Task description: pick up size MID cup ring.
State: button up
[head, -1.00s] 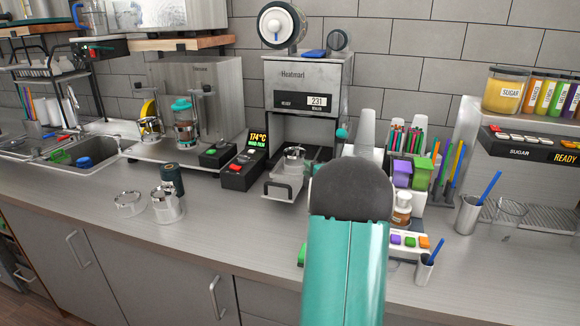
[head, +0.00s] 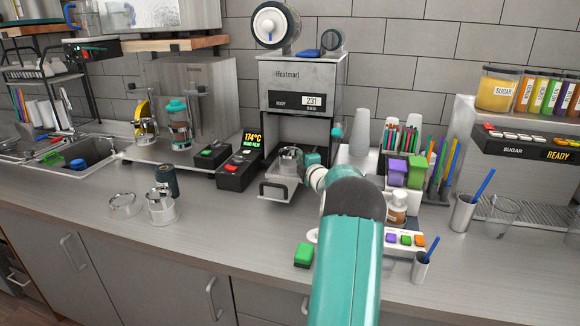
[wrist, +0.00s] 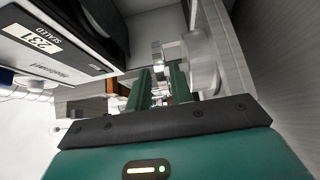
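A shiny metal cup ring (head: 288,161) sits in the pulled-out tray (head: 279,189) of the cup sealer (head: 302,82). Two more metal ring-like pieces, a low wide one (head: 123,205) and a taller one (head: 161,209), stand on the counter at left. I can read no size marks on any of them. My gripper (head: 303,163) is at the right side of the ring in the tray, its tips partly hidden by my wrist. In the wrist view my two green fingers (wrist: 161,92) are apart, with metal parts showing beyond and between them; contact is unclear.
The sealer's body (wrist: 50,45) looms close to my gripper in the wrist view. A black control box (head: 238,170) flanks the tray on the left. Purple and green boxes (head: 407,170) and a sauce jar (head: 397,208) stand right of the arm. The front-left counter is clear.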

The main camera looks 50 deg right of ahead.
jog(key=shift+x, duration=1.5)
jog(key=shift+a+r, duration=0.1)
jog(key=shift+c, duration=0.4)
grip_shut()
jog(key=shift+r, duration=0.15)
